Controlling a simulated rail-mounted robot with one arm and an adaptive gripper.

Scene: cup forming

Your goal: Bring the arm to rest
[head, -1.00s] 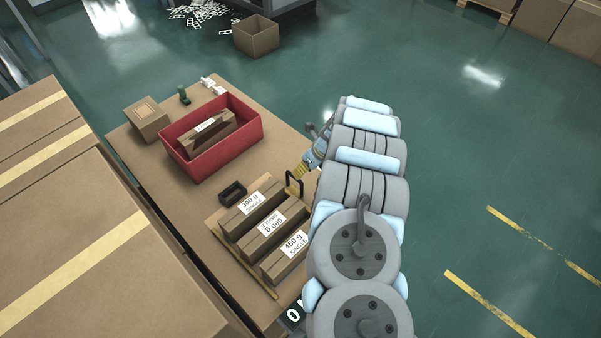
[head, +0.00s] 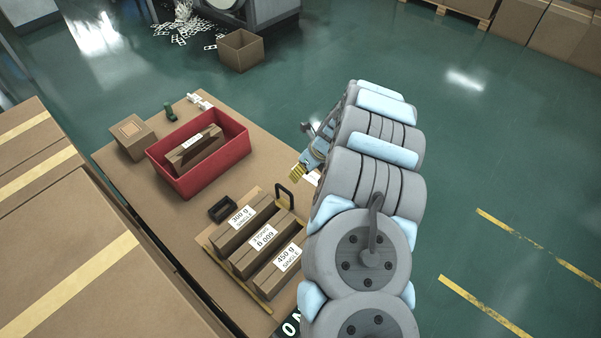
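My arm (head: 375,170) rises at the right of the table and covers part of its right edge. My gripper (head: 297,172) shows small beside the arm, above the table's right side, with yellowish fingers pointing down and left. Nothing shows in it, but it is too small to tell whether the fingers are apart. It is up and right of the dark upright handle (head: 285,196) at the tray's corner and appears clear of it.
Large cartons (head: 60,240) stand left. Green floor at right is clear.

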